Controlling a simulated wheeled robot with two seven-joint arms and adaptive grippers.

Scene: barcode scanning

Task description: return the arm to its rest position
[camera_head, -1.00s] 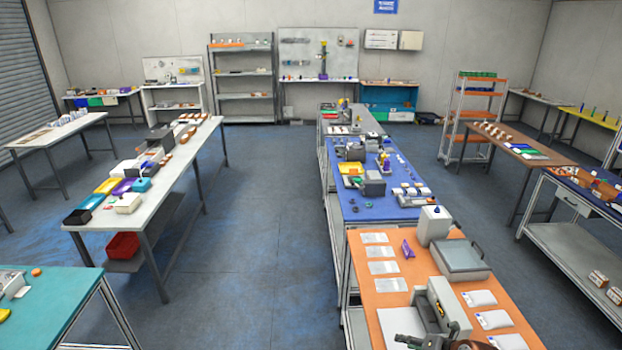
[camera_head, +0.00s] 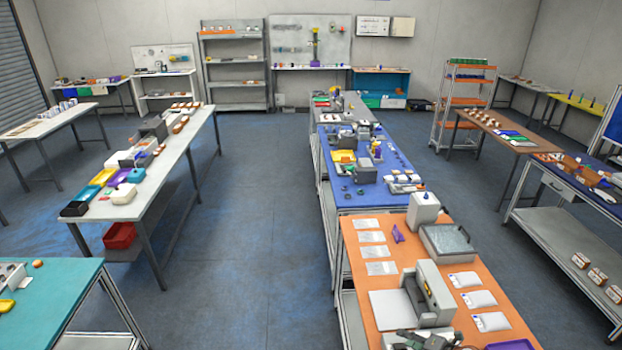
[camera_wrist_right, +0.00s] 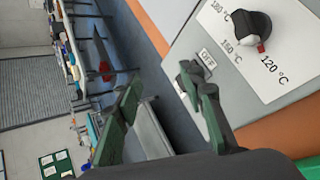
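My right gripper (camera_head: 428,340) shows only in part at the bottom edge of the head view. It is low over the near end of the orange bench (camera_head: 357,265), in front of a grey machine (camera_head: 436,290). In the right wrist view my right gripper (camera_wrist_right: 165,112) has its two green-padded fingers spread apart. Nothing is between them except background. A grey panel with a black dial (camera_wrist_right: 246,28), temperature marks and an OFF switch (camera_wrist_right: 207,60) is close beside the right finger. I cannot tell whether they touch. My left gripper is not in view.
The orange bench also holds a white box (camera_head: 423,210), a grey tray (camera_head: 447,241), several white packets (camera_head: 472,298) and a purple item (camera_head: 398,234). A blue-topped bench (camera_head: 345,200) stands behind. The floor (camera_head: 250,240) to the left is clear.

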